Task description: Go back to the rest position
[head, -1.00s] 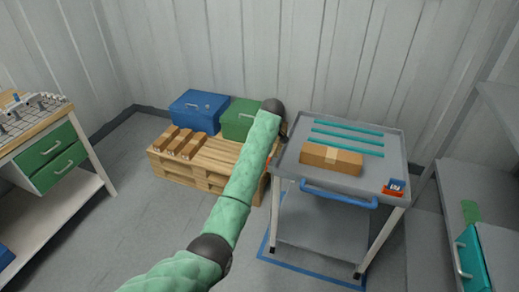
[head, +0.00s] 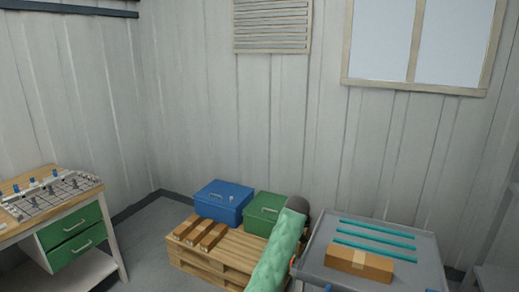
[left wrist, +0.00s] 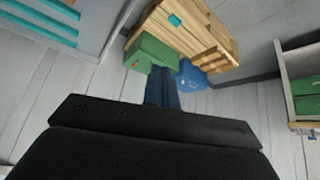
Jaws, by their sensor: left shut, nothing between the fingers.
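My left arm (head: 276,258) rises from the bottom of the head view, in front of the pallet and beside the cart's left edge. Its gripper is hidden there behind the arm's dark end. In the left wrist view my left gripper (left wrist: 163,88) has its fingers together with nothing between them. It points toward the green case (left wrist: 150,54) and the blue case (left wrist: 189,77), apart from both as far as I can tell. My right gripper is in no view.
The wooden pallet (head: 195,263) carries several brown cartons (head: 201,234). The grey cart (head: 427,264) at right holds a carton (head: 359,264) and teal strips (head: 375,242). A workbench (head: 22,184) with green drawers stands at left. Floor shows between bench and pallet.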

